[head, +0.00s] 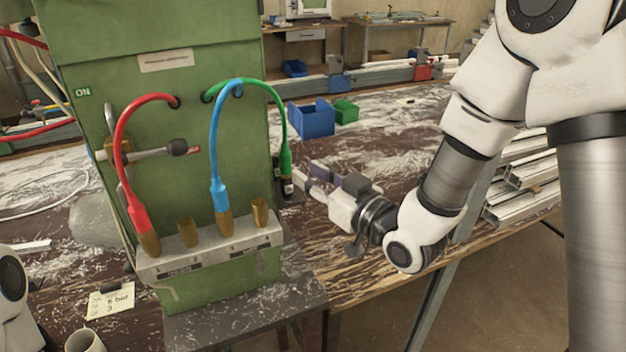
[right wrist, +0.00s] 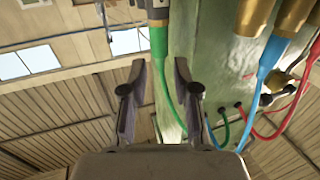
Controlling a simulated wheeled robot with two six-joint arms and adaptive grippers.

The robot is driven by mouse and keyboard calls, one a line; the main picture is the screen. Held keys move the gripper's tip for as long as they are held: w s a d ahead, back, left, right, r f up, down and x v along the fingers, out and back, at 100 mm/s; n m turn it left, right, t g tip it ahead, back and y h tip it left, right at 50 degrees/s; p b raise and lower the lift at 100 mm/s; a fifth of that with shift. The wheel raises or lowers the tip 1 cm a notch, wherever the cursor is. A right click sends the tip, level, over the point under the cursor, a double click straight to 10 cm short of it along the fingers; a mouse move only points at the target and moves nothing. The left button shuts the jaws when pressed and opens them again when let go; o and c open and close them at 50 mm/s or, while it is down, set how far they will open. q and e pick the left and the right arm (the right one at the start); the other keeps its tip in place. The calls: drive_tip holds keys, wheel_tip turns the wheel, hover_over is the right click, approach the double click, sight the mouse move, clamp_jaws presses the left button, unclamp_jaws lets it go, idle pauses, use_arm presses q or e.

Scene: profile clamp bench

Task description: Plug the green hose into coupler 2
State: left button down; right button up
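The green hose (head: 283,128) arches from the upper front of the green cabinet and hangs down its right side. Its dark-ringed end (head: 287,186) points down beside the cabinet. The coupler block (head: 210,247) carries a row of brass couplers. The red hose (head: 121,150) and the blue hose (head: 215,140) each sit in one. The second coupler from the left (head: 188,232) and the rightmost one (head: 260,211) are empty. My right gripper (head: 309,180) is open right of the green hose. In the right wrist view the green hose (right wrist: 159,42) shows between the spread fingertips, without visible grip.
The green cabinet (head: 180,70) stands left of my right gripper. A lever (head: 165,152) sticks out of its front. Blue (head: 311,118) and green bins (head: 345,111) stand behind on the bench. Metal profiles (head: 525,190) lie at the right. A mug (head: 85,342) is at front left.

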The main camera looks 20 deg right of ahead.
sight(285, 143)
drive_tip(key=p+x, duration=0.2)
drive_tip(key=x, duration=0.4)
drive_tip(key=shift+w+a+r, duration=0.15)
drive_tip(key=shift+w+r, duration=0.05)
drive_tip(key=shift+w, duration=0.15)
drive_tip(key=shift+w+f+p, duration=0.15)
drive_tip(key=shift+w+p, duration=0.2)
drive_tip(key=shift+w, duration=0.1)
clamp_jaws()
drive_tip(key=shift+r+p, duration=0.35)
drive_tip(key=shift+r, duration=0.3)
drive_tip(key=shift+r+p, duration=1.05)
drive_tip(key=shift+r, duration=0.4)
drive_tip(key=shift+f, duration=0.1)
